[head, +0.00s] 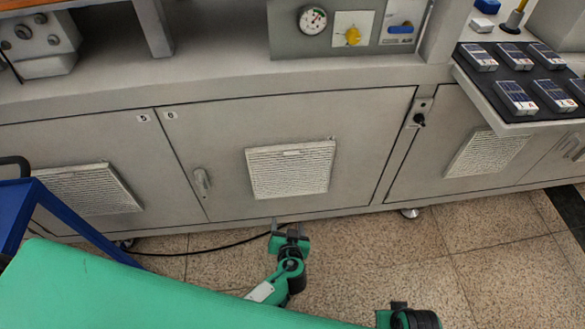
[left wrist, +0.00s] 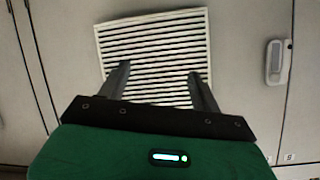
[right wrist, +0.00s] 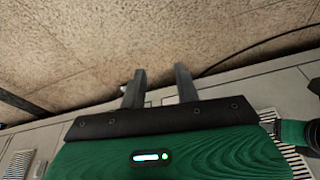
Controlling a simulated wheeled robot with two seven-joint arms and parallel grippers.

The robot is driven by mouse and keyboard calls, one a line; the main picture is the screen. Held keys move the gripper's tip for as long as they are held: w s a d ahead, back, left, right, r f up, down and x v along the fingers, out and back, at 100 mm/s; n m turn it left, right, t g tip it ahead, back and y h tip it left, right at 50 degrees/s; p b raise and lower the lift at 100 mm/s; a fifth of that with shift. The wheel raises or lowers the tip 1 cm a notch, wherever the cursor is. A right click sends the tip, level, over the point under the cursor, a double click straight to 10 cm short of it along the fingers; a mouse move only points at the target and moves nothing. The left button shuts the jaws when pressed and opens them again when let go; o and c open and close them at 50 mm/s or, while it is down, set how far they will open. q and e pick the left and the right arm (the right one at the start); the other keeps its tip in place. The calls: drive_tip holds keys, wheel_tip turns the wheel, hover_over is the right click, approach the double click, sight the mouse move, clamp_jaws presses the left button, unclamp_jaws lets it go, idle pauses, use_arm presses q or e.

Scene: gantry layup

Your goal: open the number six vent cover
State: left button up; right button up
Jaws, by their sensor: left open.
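The number six vent cover (head: 283,181) is a pale slatted panel on the middle grey cabinet door, whose small 6 label (head: 170,115) is at its upper left. It looks closed, with a small tab at its top edge. It fills the upper middle of the left wrist view (left wrist: 150,38). My left gripper (head: 289,228) is open and empty, below the vent in the head view. Its fingers (left wrist: 158,69) point at the slats, apparently apart from them. My right gripper (right wrist: 158,80) is open and empty, pointing over the floor; its fingers are not clear in the head view.
A door handle (head: 202,182) is left of the vent. Other vents sit on the left door (head: 90,189) and the right door (head: 486,153). A blue frame (head: 65,215) stands at left. A black tray (head: 505,72) juts out at upper right. A black cable (head: 215,248) lies on the tiled floor.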

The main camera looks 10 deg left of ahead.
use_arm(q)
wheel_tip(320, 180, up, 13)
drive_tip(key=w+d+n+t+y+b, duration=0.2)
drive_tip(key=w+d+n+t+b, duration=0.1)
drive_tip(key=n+t, duration=0.15)
drive_tip(key=p, duration=0.2)
approach(292, 155)
drive_tip(key=shift+m, duration=0.25)
drive_tip(key=x, duration=0.8)
drive_tip(key=shift+w, duration=0.15)
use_arm(e)
drive_tip(key=v, duration=0.3)
drive_tip(key=w+v, duration=0.1)
drive_tip(key=v, duration=0.1)
drive_tip(key=shift+a+r, duration=0.1)
drive_tip(key=shift+r, duration=0.15)
use_arm(q)
drive_tip(key=shift+c, duration=0.3)
drive_tip(key=c, duration=1.3)
drive_tip(key=shift+c, duration=0.2)
use_arm(e)
drive_tip(key=shift+s, duration=0.1)
use_arm(q)
drive_tip(key=shift+f+b, duration=0.1)
drive_tip(key=shift+b, duration=0.3)
use_arm(e)
drive_tip(key=shift+s, duration=0.1)
